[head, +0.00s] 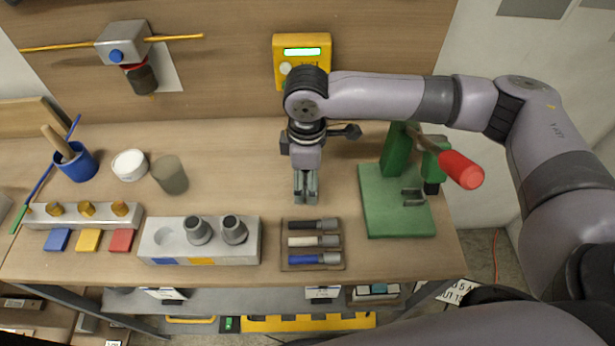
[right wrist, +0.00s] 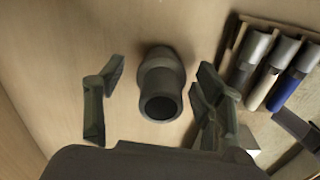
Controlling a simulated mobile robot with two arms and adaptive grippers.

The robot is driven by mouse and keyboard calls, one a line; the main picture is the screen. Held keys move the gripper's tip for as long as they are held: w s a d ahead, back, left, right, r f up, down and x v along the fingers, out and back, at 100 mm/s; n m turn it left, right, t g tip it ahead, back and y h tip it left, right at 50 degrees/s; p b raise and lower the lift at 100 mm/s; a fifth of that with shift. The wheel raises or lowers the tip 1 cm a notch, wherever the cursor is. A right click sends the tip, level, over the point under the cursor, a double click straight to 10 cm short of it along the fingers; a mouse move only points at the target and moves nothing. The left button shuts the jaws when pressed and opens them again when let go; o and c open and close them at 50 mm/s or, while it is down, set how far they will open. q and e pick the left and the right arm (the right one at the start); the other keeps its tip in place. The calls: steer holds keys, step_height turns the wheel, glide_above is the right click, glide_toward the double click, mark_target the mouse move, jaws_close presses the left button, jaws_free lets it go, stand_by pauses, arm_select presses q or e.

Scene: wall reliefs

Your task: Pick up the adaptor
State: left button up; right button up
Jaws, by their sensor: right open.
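In the right wrist view, a dark grey stepped hollow piece (right wrist: 161,84), which looks like the adaptor, stands on the wooden bench top with its round opening facing the camera. My right gripper (right wrist: 158,100) is open, with one finger on each side of it and visible gaps on both sides. In the head view, my right gripper (head: 305,198) points down over the bench behind the small tool tray, and the piece is hidden there. Two similar grey stepped pieces (head: 197,230) (head: 235,229) sit in a grey block (head: 165,250). My left gripper is out of view.
The tool tray (head: 284,262) holds black, white and blue-handled tools just in front of my gripper. A green press (head: 398,215) with a red handle (head: 461,170) stands to the right. A grey-brown cylinder (head: 170,175) stands left. The bench between cylinder and gripper is clear.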

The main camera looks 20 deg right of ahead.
steer(key=shift+f, duration=0.7)
steer(key=shift+c, duration=0.5)
steer(key=c, duration=1.2)
steer(key=shift+r, duration=0.1)
